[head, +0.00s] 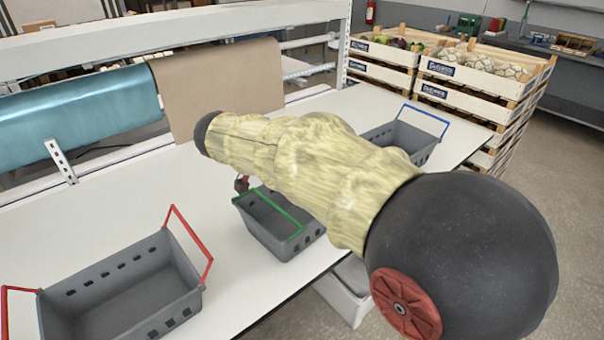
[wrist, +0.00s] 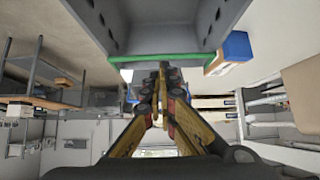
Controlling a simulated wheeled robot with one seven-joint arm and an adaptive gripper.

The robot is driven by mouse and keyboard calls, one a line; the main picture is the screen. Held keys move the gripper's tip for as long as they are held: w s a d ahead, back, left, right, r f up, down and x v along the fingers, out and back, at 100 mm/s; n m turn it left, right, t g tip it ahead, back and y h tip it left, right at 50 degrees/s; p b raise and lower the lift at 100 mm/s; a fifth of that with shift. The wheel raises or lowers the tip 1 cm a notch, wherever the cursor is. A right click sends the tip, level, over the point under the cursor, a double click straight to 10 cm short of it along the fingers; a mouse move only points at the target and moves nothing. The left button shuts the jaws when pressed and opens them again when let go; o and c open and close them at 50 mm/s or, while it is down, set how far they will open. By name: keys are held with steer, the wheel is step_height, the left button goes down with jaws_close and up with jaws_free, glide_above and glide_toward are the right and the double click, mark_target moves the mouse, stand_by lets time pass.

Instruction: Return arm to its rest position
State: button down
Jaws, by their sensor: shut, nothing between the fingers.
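My arm reaches across the white table in the head view and hides part of it. A small dark red part of my gripper (head: 242,183) shows beyond the arm, close to the rear of the grey basket with a green handle (head: 283,246). In the wrist view my gripper (wrist: 162,75) points forward with its fingers together and nothing between them. The green handle (wrist: 128,60) and grey wall of that basket (wrist: 130,22) lie just past the fingertips. I cannot tell whether they touch.
A grey basket with red handles (head: 118,285) stands at the front left. A grey basket with a blue handle (head: 415,143) stands at the far right, partly behind my arm. A teal roll (head: 80,112) and brown paper (head: 225,85) line the back. Produce crates (head: 470,80) stand beyond.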

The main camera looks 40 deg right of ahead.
stand_by(0.6)
steer(key=s+a+n+y, duration=0.1)
steer(key=s+a+n, duration=0.1)
steer(key=s, duration=0.1)
steer(key=s+a+n+y, duration=0.1)
steer(key=s+a+n, duration=0.1)
steer(key=s+a, duration=0.1)
steer(key=s+a+f+n+t+y+p, duration=0.1)
steer(key=s+a+n+y, duration=0.1)
steer(key=s, duration=0.2)
steer(key=shift+s+a+n, duration=0.15)
steer(key=shift+s+n, duration=0.05)
steer(key=shift+n, duration=0.2)
steer(key=s+a+f+n+t+y+p, duration=0.1)
steer(key=s+a+f+n+t+y, duration=0.2)
steer(key=s+a+n, duration=0.6)
steer(key=shift+s+a+f+y, duration=0.15)
steer(key=shift+s+a+y, duration=0.65)
steer(key=shift+a+y, duration=0.4)
steer(key=c, duration=2.6)
jaws_free()
